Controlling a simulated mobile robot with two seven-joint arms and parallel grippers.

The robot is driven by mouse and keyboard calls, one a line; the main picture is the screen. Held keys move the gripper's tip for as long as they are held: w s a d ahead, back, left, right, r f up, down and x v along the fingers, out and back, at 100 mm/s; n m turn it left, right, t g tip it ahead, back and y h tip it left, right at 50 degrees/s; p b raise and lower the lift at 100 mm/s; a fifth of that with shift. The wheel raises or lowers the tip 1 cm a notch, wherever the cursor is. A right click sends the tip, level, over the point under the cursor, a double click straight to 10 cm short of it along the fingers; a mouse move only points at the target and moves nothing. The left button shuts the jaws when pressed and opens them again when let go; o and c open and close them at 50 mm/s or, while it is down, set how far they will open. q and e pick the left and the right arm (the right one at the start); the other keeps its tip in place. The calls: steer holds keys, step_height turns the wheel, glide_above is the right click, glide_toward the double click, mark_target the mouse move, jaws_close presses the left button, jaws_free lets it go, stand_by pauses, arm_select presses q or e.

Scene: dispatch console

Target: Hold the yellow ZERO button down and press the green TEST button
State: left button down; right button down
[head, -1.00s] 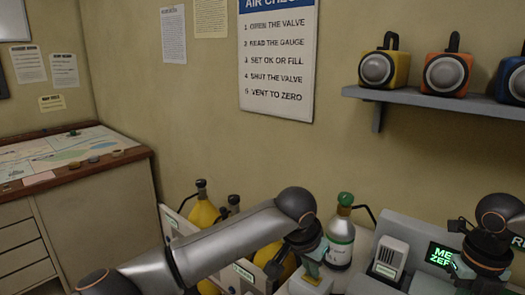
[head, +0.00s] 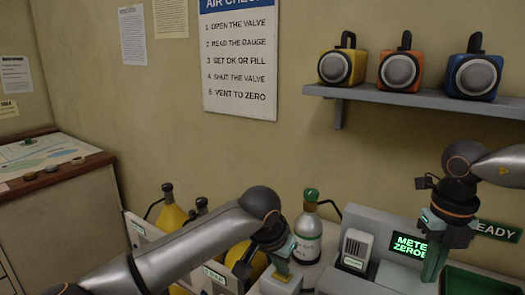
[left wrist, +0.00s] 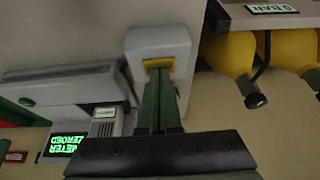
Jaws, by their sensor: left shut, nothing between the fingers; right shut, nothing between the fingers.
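The yellow ZERO button (left wrist: 158,63) sits on a small grey box (left wrist: 165,42); in the head view a sliver of the button (head: 281,277) shows. My left gripper (left wrist: 160,74) is shut and empty, its fingertips against the button. How far the button is pressed cannot be told. My right gripper (head: 433,270) is shut and empty, pointing down in front of the grey console (head: 385,277). I cannot clearly make out the green TEST button; the right fingers may hide it. The console's screen (head: 408,247) reads METER ZEROED in green letters.
A green-capped bottle (head: 308,240) and a small grey-white device (head: 355,248) stand between my grippers. Yellow cylinders (head: 172,217) stand in a rack at left. A green READY sign (head: 497,231) and green tray (head: 470,283) are at right. A shelf (head: 420,98) hangs above.

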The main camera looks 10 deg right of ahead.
stand_by(0.3)
arm_select(q)
step_height(320, 180, up, 7)
steer(key=p, duration=0.8)
steer(key=shift+p, duration=0.3)
